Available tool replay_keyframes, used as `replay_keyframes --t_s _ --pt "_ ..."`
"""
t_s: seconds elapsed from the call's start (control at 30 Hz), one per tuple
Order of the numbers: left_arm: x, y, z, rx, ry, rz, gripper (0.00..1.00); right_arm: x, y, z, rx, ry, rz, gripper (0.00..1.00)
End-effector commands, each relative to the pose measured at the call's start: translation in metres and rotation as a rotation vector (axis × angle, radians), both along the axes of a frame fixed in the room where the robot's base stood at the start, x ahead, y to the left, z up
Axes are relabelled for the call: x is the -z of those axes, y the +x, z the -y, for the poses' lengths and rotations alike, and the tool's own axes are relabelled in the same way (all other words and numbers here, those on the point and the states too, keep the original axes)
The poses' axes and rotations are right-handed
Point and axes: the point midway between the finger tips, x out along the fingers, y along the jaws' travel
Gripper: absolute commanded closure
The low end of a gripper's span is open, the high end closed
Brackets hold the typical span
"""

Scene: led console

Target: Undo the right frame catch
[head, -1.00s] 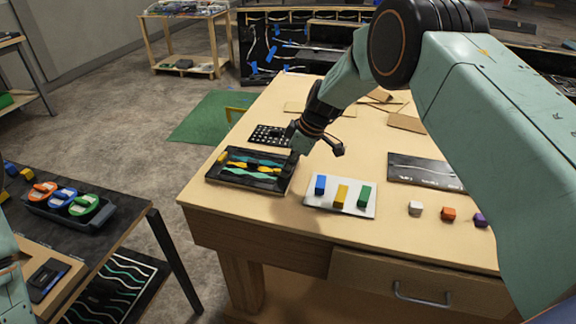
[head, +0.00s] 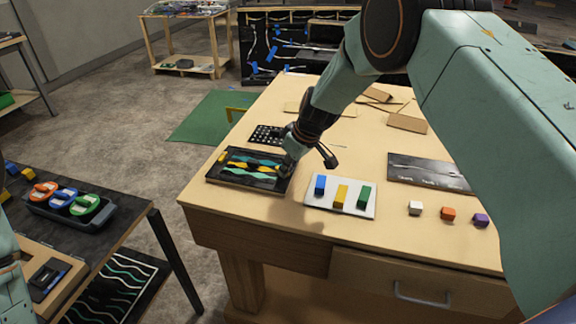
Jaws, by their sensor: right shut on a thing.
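A dark frame (head: 222,178) with wavy teal and yellow strips lies flat on the wooden workbench, at its left side. A yellow catch (head: 223,157) shows at the frame's left edge. My right gripper (head: 287,168) is at the frame's right edge, where the right catch is hidden behind the fingers. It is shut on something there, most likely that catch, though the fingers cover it. Only part of my left arm shows at the left picture edge; its gripper is not in view.
A white plate (head: 329,203) with blue, yellow and green blocks lies just right of the frame. A black perforated plate (head: 266,134) lies behind it. White, orange and purple cubes (head: 448,214) and a dark panel (head: 428,172) lie further right. A dark side table (head: 124,219) holds coloured spools.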

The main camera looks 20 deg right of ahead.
Motion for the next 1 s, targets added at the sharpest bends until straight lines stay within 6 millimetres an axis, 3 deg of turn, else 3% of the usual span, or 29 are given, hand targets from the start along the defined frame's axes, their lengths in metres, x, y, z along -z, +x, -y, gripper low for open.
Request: replay_keyframes --t_s 0.57,0.77,1.0 --pt "-0.032 0.0 0.0 0.0 0.0 0.0 0.6 -0.007 0.002 -0.004 0.406 -0.001 0.012 1.0" --pt "-0.03 0.0 0.0 0.0 0.0 0.0 0.6 -0.006 0.003 -0.005 0.527 -0.001 0.014 1.0" --pt "-0.013 0.0 0.0 0.0 0.0 0.0 0.6 -0.004 0.004 -0.007 0.673 0.001 0.017 1.0"
